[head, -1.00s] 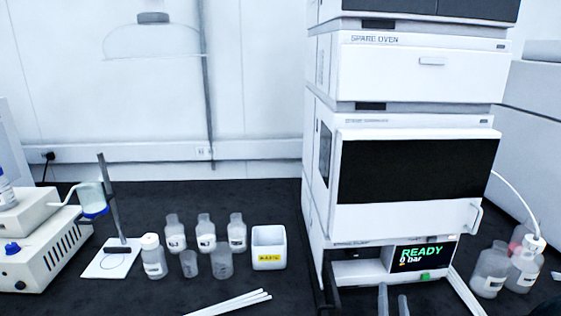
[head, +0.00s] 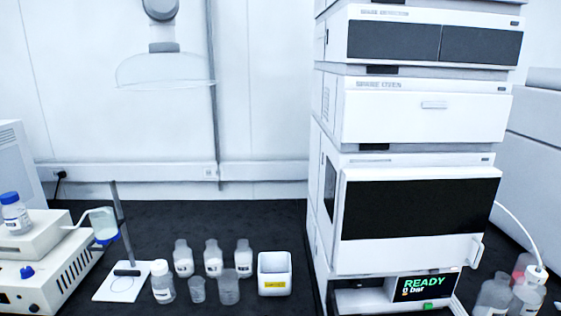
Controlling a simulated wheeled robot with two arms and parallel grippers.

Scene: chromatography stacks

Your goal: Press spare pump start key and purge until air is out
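The spare pump (head: 362,300) is the lowest unit of the white instrument stack, cut off by the bottom edge of the head view. Its black display (head: 425,286) reads READY in green and 0 bar in orange. A small green key (head: 428,306) shows just below the display, close to the bottom edge. An open recess lies to the left of the display. Neither gripper is in view. Any air in the pump lines cannot be seen.
Above the pump stand a dark-windowed unit (head: 420,208), the spare oven (head: 425,112) and a detector (head: 435,40). Solvent bottles (head: 527,295) with a white tube stand at right. Several small bottles, beakers and a white waste tub (head: 274,275) are on the dark bench at left.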

